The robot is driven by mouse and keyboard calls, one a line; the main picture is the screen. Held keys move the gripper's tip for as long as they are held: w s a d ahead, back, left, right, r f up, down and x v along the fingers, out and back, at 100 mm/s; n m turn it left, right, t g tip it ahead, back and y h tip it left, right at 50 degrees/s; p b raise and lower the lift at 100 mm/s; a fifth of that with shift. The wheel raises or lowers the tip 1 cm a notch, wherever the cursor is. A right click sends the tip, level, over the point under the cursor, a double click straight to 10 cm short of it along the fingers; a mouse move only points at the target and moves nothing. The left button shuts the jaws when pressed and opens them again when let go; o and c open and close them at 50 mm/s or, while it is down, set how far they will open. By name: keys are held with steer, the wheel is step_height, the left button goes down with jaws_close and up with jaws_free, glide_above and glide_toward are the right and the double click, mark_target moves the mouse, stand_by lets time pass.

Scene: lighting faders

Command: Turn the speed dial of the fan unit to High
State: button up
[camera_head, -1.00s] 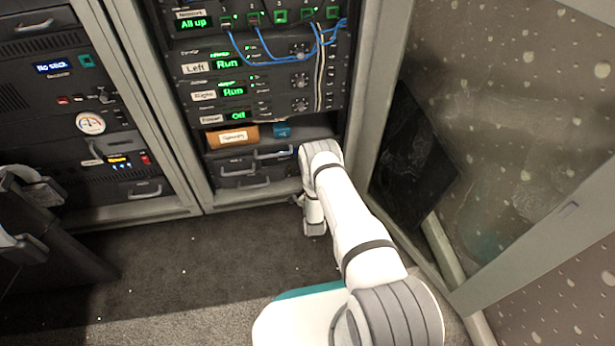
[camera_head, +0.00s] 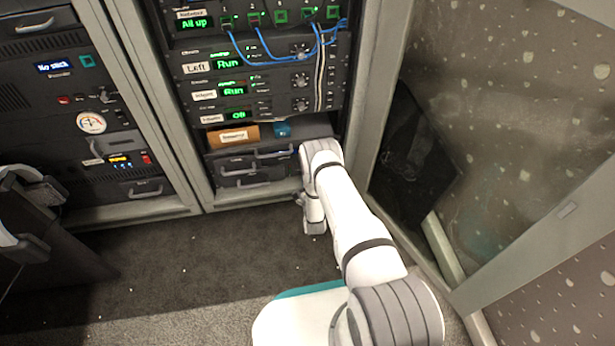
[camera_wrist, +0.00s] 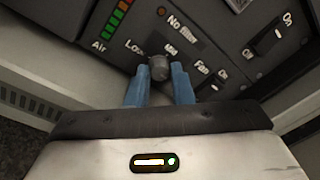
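The fan unit's dark panel (camera_wrist: 226,52) fills the upper wrist view. Its small grey speed dial (camera_wrist: 159,68) has the word Low at its left and another short label above it, too blurred to read for certain. I cannot make out a pointer on the dial. My gripper (camera_wrist: 159,72) has its two blue fingers on either side of the dial, with no clear gap, so it looks shut on it. The right finger hides the panel just right of the dial. In the head view my gripper and the dial are hidden behind my arm.
A Fan switch (camera_wrist: 212,84) with On and Off marks sits close right of my fingers. A larger switch (camera_wrist: 268,40) is further right. A coloured bar meter (camera_wrist: 119,20) is at upper left. In the head view, blue cables (camera_head: 268,52) hang on the rack above; the floor (camera_head: 180,265) is clear.

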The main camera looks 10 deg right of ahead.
steer(key=o, duration=0.4)
steer(key=shift+s, duration=0.1)
steer(key=s+p, duration=0.1)
steer(key=s, duration=0.1)
steer(key=s+p, duration=0.1)
steer(key=s, duration=0.2)
steer(key=s+p, duration=0.1)
steer(key=s, duration=0.1)
steer(key=shift+s+a, duration=0.3)
steer(key=shift+a, duration=0.05)
